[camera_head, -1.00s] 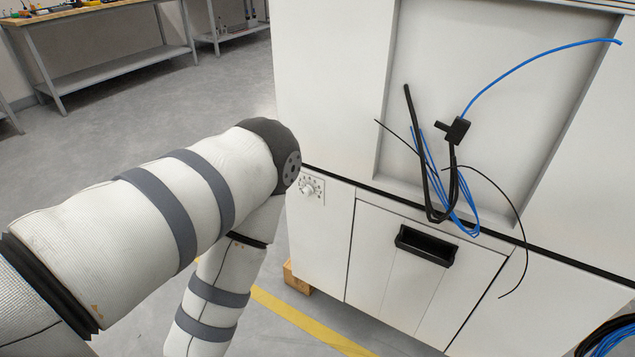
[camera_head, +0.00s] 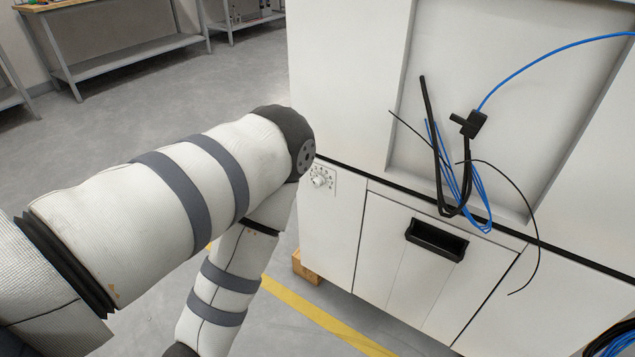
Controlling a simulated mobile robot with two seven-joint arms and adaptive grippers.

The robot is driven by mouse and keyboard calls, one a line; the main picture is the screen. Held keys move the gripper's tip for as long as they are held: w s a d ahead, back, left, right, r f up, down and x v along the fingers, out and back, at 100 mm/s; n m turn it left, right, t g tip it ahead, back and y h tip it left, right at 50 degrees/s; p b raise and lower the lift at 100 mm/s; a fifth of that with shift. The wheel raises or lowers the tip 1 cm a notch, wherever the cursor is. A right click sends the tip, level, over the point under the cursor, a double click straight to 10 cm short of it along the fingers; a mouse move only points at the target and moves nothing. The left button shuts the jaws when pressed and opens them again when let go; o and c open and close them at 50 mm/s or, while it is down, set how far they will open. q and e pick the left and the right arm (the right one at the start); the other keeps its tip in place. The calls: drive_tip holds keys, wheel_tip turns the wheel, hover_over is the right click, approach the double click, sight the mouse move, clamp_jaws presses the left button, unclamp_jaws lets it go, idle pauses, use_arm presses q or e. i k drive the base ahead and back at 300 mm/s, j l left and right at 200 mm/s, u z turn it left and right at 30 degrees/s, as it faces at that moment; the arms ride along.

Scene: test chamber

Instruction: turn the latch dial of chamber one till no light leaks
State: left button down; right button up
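The latch dial (camera_head: 319,179) is a small round white knob on a marked plate. It sits on the front of the white chamber cabinet (camera_head: 345,80), just right of my arm's dark elbow joint. My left arm comes in from the left, bends at that joint and runs down to the lower edge. No gripper is in the picture, and nothing is seen touching the dial. I cannot read the dial's marks, and no light leak is visible.
Black and blue cables hang from a black connector (camera_head: 471,123) in the cabinet's recessed panel. A black recessed handle (camera_head: 437,240) is below. A yellow floor line (camera_head: 325,318) and a wooden block (camera_head: 306,267) lie near the base. Workbenches (camera_head: 120,50) stand at the back left, with open floor between.

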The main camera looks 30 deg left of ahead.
sight(319, 180)
drive_tip(key=i+j+z, duration=0.1)
drive_tip(key=j+z, duration=0.2)
drive_tip(key=j, duration=1.4)
drive_tip(key=j+z, duration=0.25)
drive_tip(key=j, duration=1.4)
drive_tip(key=j+z, duration=0.35)
drive_tip(key=j, duration=0.2)
drive_tip(key=j+z, duration=0.35)
drive_tip(key=j, duration=0.15)
drive_tip(key=j+z, duration=0.3)
drive_tip(key=j, duration=0.25)
drive_tip(key=i+l+z, duration=0.3)
drive_tip(key=i, duration=0.15)
